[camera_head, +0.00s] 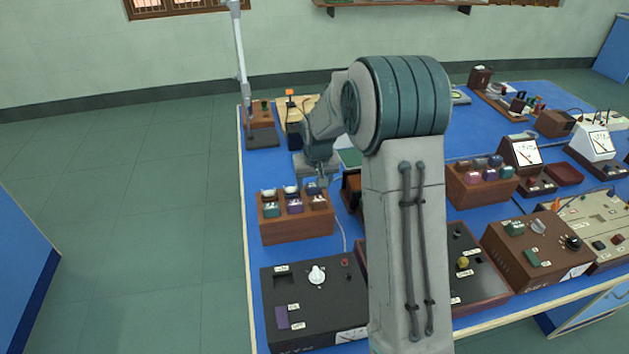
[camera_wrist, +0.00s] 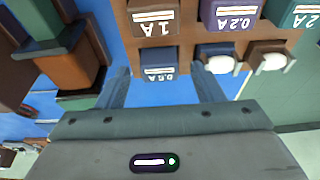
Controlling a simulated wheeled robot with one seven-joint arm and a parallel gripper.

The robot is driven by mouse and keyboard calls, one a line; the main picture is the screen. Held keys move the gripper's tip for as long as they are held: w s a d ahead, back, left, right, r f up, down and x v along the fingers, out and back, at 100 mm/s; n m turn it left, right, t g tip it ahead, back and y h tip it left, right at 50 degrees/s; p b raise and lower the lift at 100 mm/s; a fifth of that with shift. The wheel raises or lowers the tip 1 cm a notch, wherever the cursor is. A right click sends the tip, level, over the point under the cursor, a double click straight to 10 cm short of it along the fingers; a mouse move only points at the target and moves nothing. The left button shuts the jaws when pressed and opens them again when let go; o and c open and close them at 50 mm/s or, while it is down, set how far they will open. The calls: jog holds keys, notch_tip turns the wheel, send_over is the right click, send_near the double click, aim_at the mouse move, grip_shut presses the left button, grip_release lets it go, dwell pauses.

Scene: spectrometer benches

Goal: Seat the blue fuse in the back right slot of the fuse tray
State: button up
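The wooden fuse tray (camera_head: 297,228) stands at the near left of the blue bench and also shows in the wrist view (camera_wrist: 190,38). Its front row holds a green 2 A fuse (camera_wrist: 292,14), a purple 0.2 A fuse (camera_wrist: 232,14) and a brown 1 A fuse (camera_wrist: 153,16). The blue fuse (camera_wrist: 158,62), labelled 0.5 A, is at the tray's back right slot. My gripper (camera_wrist: 162,76) is above it, one finger on each side, with gaps between fingers and fuse. How deep the fuse sits is hidden. Two white-topped pieces (camera_wrist: 217,62) (camera_wrist: 268,60) occupy the other back places.
A black box with a white knob (camera_head: 316,275) stands in front of the tray. Another wooden fuse holder (camera_head: 482,192) is to the right, beyond my arm. A lamp stand (camera_head: 242,70) rises behind. Meters and boxes crowd the bench's right side; open floor lies left.

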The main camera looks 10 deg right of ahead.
jog(key=b+v, duration=0.1)
jog(key=v, duration=1.3)
jog(key=shift+w+f, duration=0.1)
jog(key=s+f, duration=0.1)
jog(key=s, duration=2.7)
jog(key=shift+s+f, duration=0.3)
jog(key=shift+s, duration=0.1)
